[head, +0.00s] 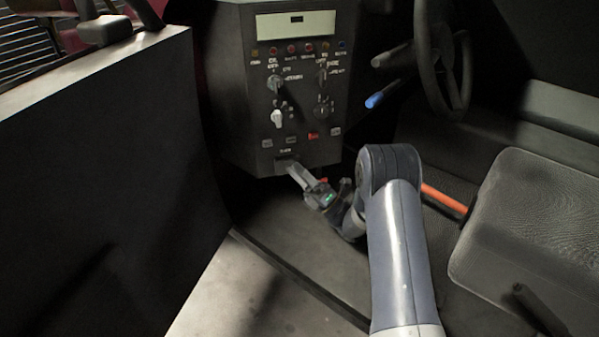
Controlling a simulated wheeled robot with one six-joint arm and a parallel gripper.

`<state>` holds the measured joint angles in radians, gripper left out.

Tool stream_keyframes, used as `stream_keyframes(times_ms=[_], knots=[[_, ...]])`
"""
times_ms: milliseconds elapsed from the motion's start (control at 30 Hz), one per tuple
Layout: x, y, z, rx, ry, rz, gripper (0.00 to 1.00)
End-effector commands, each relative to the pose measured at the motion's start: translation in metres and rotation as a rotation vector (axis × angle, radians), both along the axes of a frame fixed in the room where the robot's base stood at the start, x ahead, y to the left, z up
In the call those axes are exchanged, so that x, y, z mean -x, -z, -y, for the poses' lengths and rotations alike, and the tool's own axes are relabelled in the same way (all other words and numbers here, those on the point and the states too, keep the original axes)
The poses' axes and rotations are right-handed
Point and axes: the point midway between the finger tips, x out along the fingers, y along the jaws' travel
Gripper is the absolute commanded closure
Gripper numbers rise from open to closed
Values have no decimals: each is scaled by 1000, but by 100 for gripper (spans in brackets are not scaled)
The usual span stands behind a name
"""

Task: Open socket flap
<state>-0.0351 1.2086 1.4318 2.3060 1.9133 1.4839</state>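A dark control panel (231,75) stands at the upper middle of the head view. A small dark socket flap (285,161) seems to sit at its bottom edge, under a small label. My gripper (292,168) reaches up and left to this spot, with its fingertips at or very near the flap. The fingers look close together, but the picture is too small to tell whether they are open or shut, or touching the flap. I cannot tell the flap's position, as the fingertips partly cover it.
The panel carries knobs, a white switch (277,118), a red switch (313,135) and a row of lamps. A steering wheel (422,45), a blue-tipped lever (375,100) and a seat (535,225) are right. A dark wall (110,170) stands left. An orange bar (444,199) lies behind my arm.

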Motion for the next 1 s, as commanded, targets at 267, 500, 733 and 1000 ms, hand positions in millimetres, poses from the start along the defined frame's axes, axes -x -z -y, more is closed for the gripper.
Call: stream_keyframes(times_ms=[267,500,733,1000], knots=[[10,-15,15,-13,-2,36,30],[20,-14,30,-13,-1,33,71],[31,-11,42,-10,-3,25,71],[38,-7,51,-9,-5,23,71]])
